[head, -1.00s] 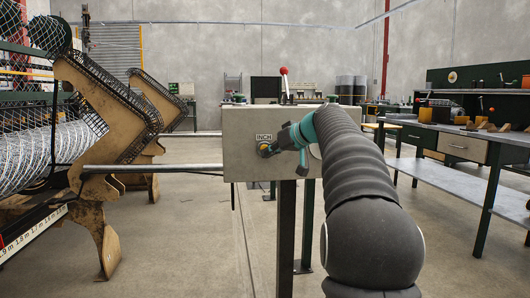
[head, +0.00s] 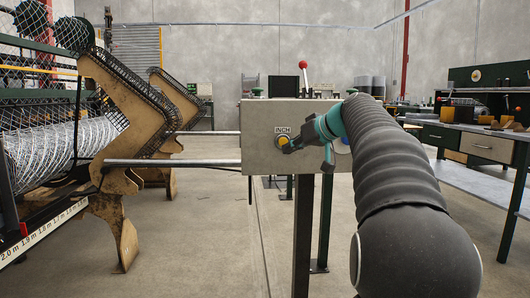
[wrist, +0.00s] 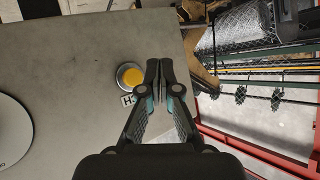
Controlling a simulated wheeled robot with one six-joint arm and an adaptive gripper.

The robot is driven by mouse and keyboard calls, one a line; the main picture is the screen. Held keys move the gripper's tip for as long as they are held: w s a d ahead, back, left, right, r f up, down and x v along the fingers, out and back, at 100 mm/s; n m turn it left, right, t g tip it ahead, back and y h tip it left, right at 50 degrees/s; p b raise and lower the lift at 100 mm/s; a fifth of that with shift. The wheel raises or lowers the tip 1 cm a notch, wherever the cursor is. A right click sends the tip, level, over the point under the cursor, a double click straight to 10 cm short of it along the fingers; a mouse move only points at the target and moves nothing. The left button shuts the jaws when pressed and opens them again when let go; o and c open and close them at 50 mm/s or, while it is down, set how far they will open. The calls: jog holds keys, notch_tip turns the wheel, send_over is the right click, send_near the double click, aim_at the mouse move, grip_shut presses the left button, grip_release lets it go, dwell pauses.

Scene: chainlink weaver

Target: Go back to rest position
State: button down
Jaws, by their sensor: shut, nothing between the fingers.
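My gripper (head: 288,150) is shut and empty at the end of my arm, in front of the grey control box (head: 259,170). In the head view its tips overlap the lower edge of the yellow button (head: 283,141), under the label INCH. In the wrist view the shut fingertips (wrist: 160,72) stand just right of the yellow button (wrist: 132,77) in its metal ring. I cannot tell whether they touch the box face. The label (wrist: 127,99) is partly hidden by the gripper in the wrist view.
A red-knobbed lever (head: 304,66) rises above the box. Metal rods (head: 170,163) run left from it to the brown machine frame (head: 105,130) with wire mesh. A workbench (head: 480,150) stands at right. The concrete floor (head: 220,250) is open around the box stand.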

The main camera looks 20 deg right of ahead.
jog(key=s+f+m+g+h+p, duration=0.1)
jog(key=s+f+m+g+h, duration=0.4)
jog(key=f, duration=1)
jog(key=s+a+f+n+p, duration=0.1)
jog(key=s+a+p, duration=0.2)
jog(key=s+a, duration=0.3)
jog(key=s+a+f+n+p, duration=0.1)
jog(key=s+a, duration=0.6)
jog(key=s, duration=0.7)
jog(key=s+a+f+n+p, duration=0.1)
jog(key=s+a+p, duration=0.4)
jog(key=s, duration=0.5)
jog(key=shift+s+a+f+g+p, duration=0.25)
jog(key=shift+a+f+g+p, duration=0.15)
jog(key=shift+a+f, duration=0.25)
